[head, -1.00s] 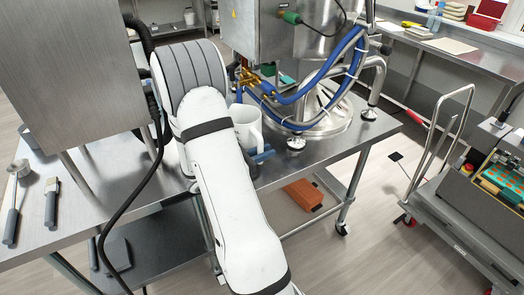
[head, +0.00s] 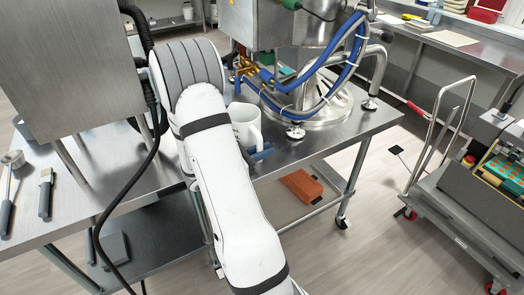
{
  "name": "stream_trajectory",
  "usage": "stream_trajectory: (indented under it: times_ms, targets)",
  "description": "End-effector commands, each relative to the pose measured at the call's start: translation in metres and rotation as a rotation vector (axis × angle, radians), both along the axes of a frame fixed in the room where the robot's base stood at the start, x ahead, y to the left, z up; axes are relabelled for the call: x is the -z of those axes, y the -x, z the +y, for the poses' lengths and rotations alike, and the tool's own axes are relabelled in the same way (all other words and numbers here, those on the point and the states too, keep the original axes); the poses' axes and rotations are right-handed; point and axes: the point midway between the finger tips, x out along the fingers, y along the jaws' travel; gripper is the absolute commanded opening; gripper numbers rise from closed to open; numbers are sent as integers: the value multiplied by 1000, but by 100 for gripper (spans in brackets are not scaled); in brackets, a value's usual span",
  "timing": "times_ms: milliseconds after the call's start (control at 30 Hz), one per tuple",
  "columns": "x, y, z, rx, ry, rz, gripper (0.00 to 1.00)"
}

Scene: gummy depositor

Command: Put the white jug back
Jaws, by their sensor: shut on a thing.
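The white jug (head: 246,123) is upright in the head view, just right of my white arm, which hides its left side. Its handle faces right. My gripper (head: 262,152) shows only in small part, as blue-grey finger pieces by the lower handle; it is shut on the jug. The rest of my gripper is hidden behind my arm. The jug is over the steel table (head: 345,135), in front of the machine; I cannot tell whether its base touches the table.
Blue hoses (head: 335,85) and the machine's round steel foot (head: 325,105) stand close behind and right of the jug. A steel cabinet (head: 70,65) is at left, with tools (head: 46,193) at the table's left end.

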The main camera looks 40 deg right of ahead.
Motion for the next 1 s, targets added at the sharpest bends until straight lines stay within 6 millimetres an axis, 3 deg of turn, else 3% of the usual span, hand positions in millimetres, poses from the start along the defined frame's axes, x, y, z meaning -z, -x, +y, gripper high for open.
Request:
stream_trajectory:
  times_ms: [467, 500, 700, 800, 1000]
  targets:
    - [10, 0, 0, 1, 0, -1, 0]
    - [9, 0, 0, 1, 0, -1, 19]
    - [9, 0, -1, 2, 0, -1, 35]
    - [9, 0, -1, 2, 0, 0, 42]
    - [10, 0, 0, 2, 0, 0, 42]
